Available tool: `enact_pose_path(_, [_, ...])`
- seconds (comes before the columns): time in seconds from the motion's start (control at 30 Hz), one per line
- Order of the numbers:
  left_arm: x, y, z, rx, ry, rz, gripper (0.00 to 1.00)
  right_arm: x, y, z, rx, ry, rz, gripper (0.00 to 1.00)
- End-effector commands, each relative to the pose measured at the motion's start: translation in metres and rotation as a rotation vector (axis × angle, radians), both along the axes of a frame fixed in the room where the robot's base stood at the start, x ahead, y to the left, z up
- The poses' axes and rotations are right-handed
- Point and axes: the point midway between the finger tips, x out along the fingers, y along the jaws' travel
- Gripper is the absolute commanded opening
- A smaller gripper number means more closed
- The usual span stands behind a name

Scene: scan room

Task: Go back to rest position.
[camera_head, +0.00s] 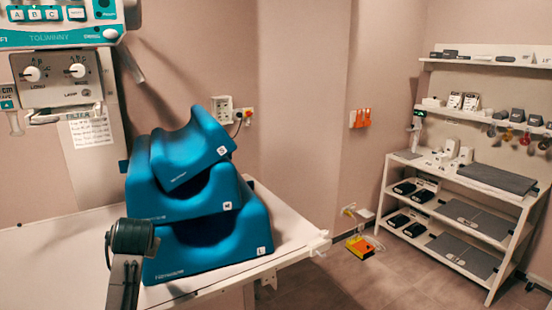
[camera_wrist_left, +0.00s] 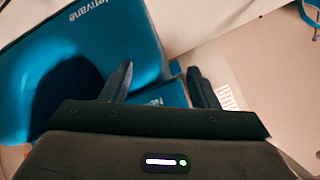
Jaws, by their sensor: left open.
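My left gripper (camera_wrist_left: 162,78) is open in the left wrist view, its two dark fingers spread apart. Part of a blue foam cushion (camera_wrist_left: 155,98) shows behind and between the fingers; I cannot tell whether they touch it. A larger blue cushion (camera_wrist_left: 80,60) fills the upper left there. In the head view a stack of blue cradle-shaped cushions, marked S (camera_head: 185,158), M (camera_head: 175,200) and L (camera_head: 215,250), rests on a white table (camera_head: 45,240). My left arm stands in front of the stack's left side and its fingers are hidden there. My right gripper is not in view.
A control panel (camera_head: 60,38) with knobs hangs at upper left. A white shelf rack (camera_head: 455,215) with grey pads stands at right, below a wall shelf (camera_head: 490,66). A yellow and red box (camera_head: 360,247) lies on the floor. The floor before the rack is clear.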

Motion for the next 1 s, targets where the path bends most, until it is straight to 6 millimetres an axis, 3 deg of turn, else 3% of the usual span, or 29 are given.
enact_pose_path(0.03, [-0.017,-0.004,-0.029,-0.015,0.028,-0.011,0.55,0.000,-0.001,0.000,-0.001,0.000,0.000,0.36])
enact_pose_path(0.2, [-0.076,-0.018,-0.105,-0.069,0.102,-0.041,0.55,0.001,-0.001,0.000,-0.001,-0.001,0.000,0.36])
enact_pose_path(0.5, [-0.202,-0.044,-0.201,-0.179,0.234,-0.082,0.55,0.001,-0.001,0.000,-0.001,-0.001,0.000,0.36])
enact_pose_path(0.7, [-0.289,-0.061,-0.235,-0.257,0.321,-0.096,0.55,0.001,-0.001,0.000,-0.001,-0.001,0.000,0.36])
enact_pose_path(1.0, [-0.367,-0.077,-0.249,-0.330,0.397,-0.103,0.55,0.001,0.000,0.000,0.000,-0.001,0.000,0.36])
